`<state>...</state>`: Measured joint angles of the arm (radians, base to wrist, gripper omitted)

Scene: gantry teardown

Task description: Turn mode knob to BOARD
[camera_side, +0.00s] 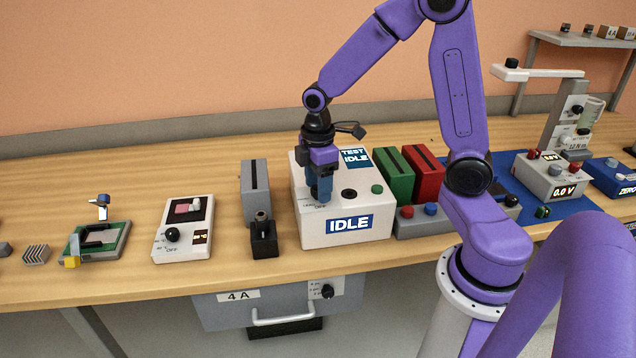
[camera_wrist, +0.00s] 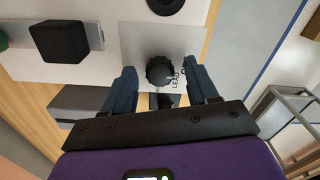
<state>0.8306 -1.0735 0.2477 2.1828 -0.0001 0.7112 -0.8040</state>
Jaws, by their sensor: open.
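The white tester box (camera_side: 312,236) stands mid-bench with an "IDLE" label (camera_side: 349,224) on its front and a "TEST IDLE" panel (camera_side: 355,158) at its back. My gripper (camera_side: 318,194) points down over the left part of its top, hiding the knob there in the side view. In the wrist view the black ridged knob (camera_wrist: 160,71) sits on a grey plate (camera_wrist: 135,40), between the two blue fingers of my open gripper (camera_wrist: 161,66). Gaps show on both sides of the knob. Small lettering beside it is partly legible; its setting cannot be told.
A grey block (camera_side: 255,190) and black holder (camera_side: 264,240) stand left. Green (camera_side: 394,176) and red (camera_side: 425,175) modules stand close on the right.

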